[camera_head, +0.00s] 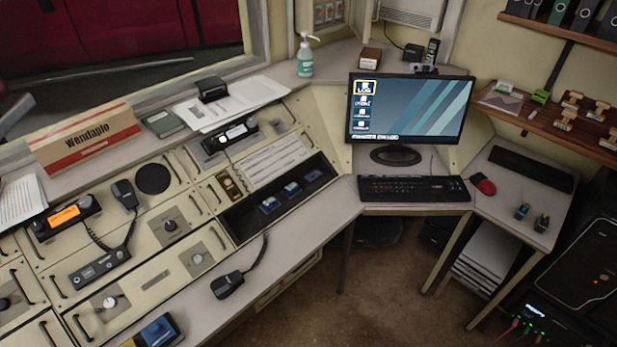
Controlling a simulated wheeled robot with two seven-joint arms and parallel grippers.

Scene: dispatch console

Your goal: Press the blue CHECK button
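No label reading CHECK can be made out in the head view. A dark box with a blue top (157,330) sits at the bottom edge, on the near side of the console, partly cut off by the frame. I cannot tell which of these blue things is the CHECK button. Neither of my grippers is in view.
The sloped console (150,285) carries knobs, handles and radios. A hand microphone (227,285) lies on its front ledge. A monitor (408,110), keyboard (413,189) and red mouse (484,186) stand on the corner desk. The brown floor (370,290) in front is open.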

